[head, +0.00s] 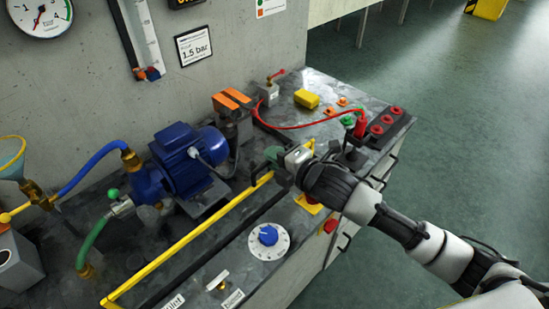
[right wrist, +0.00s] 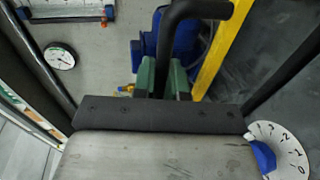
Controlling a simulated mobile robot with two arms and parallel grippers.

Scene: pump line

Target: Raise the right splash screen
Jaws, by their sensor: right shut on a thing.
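The right splash screen shows as a long yellow edge (head: 190,238) running diagonally from the lower left up to my right gripper. Its pane is hard to make out, and I cannot tell how far it is raised. My right gripper (head: 277,157) is at the upper right end of this edge. In the right wrist view its green fingers (right wrist: 163,80) are shut on the black bent handle (right wrist: 180,25), beside the yellow edge (right wrist: 222,45). The gripper partly hides the handle in the head view. My left gripper is not in view.
A blue motor pump (head: 188,155) stands behind the yellow edge. A white dial with a blue knob (head: 268,240) is in front. A red cable (head: 310,125) and a socket block (head: 385,122) lie behind my right arm. Green floor is open at right.

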